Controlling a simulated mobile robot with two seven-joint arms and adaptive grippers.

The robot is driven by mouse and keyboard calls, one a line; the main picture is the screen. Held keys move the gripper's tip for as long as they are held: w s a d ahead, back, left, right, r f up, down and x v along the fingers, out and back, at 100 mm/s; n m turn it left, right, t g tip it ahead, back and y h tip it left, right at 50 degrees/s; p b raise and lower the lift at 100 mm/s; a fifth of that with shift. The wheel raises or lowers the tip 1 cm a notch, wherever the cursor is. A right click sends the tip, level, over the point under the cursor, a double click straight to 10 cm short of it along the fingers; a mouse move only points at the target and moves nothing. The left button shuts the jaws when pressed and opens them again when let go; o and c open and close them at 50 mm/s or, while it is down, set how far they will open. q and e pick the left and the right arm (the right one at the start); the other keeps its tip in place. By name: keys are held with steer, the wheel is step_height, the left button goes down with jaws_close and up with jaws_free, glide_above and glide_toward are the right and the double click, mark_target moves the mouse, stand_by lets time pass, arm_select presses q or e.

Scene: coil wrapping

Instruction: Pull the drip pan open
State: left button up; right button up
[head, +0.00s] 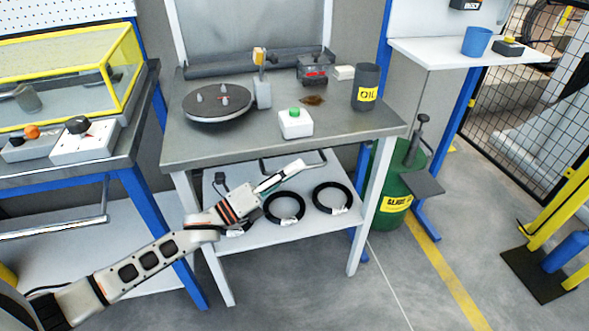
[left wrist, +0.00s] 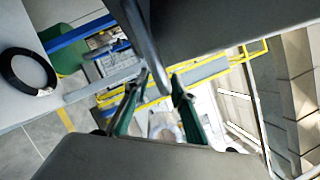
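The drip pan's dark bar handle (head: 272,168) hangs just under the front edge of the workbench top; the pan itself is not clearly visible. My left gripper (head: 298,166) is at this handle, reaching in from the left below the bench edge. In the left wrist view, the handle (left wrist: 144,40) runs down between the two fingertips, nearer the left one. The left gripper's fingers (left wrist: 161,79) are apart, with a gap beside the bar. I cannot tell whether a finger touches it. My right gripper is not in view.
The workbench (head: 228,146) holds a turntable (head: 217,103), a green-button box (head: 295,123) and an oil can (head: 366,88). Black coils (head: 284,208) lie on the lower shelf (head: 255,239). A green drum (head: 396,190) stands right. The floor in front is clear.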

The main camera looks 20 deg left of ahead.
arm_select(q)
steer(key=shift+w+d, duration=0.2)
steer(key=shift+w, duration=0.1)
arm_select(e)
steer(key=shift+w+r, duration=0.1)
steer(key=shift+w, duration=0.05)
arm_select(q)
jaws_close()
steer(key=shift+s, duration=0.1)
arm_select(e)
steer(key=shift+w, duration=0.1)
